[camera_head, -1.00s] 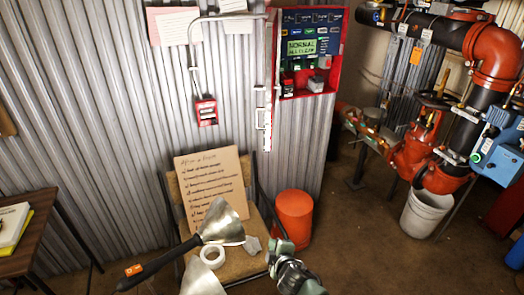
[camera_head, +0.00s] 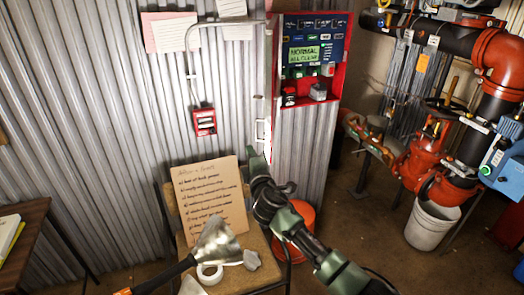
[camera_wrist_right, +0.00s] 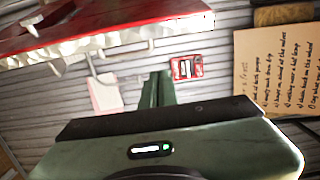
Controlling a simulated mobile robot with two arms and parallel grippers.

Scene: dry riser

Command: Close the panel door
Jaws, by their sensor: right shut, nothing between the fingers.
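The red control panel (camera_head: 338,60) hangs on the corrugated wall, its front exposed with a lit display. Its door (camera_head: 267,110) stands open at the panel's left side and shows nearly edge-on, as a narrow red and pale strip. My right gripper (camera_head: 256,156) is shut and empty, pointing up, close to the lower end of the door; I cannot tell whether they touch. In the right wrist view the shut green fingers (camera_wrist_right: 155,90) point at the wall, below a red surface with a pale edge (camera_wrist_right: 110,35), probably the door. My left gripper is not in view.
A chair (camera_head: 257,243) below holds a handwritten cardboard sign (camera_head: 210,197), a scraper-like tool (camera_head: 215,240) and a tape roll (camera_head: 209,273). A red bucket (camera_head: 297,228) stands beside it. A red call point (camera_head: 204,122) is on the wall. Pipes and valves (camera_head: 425,150) fill the right.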

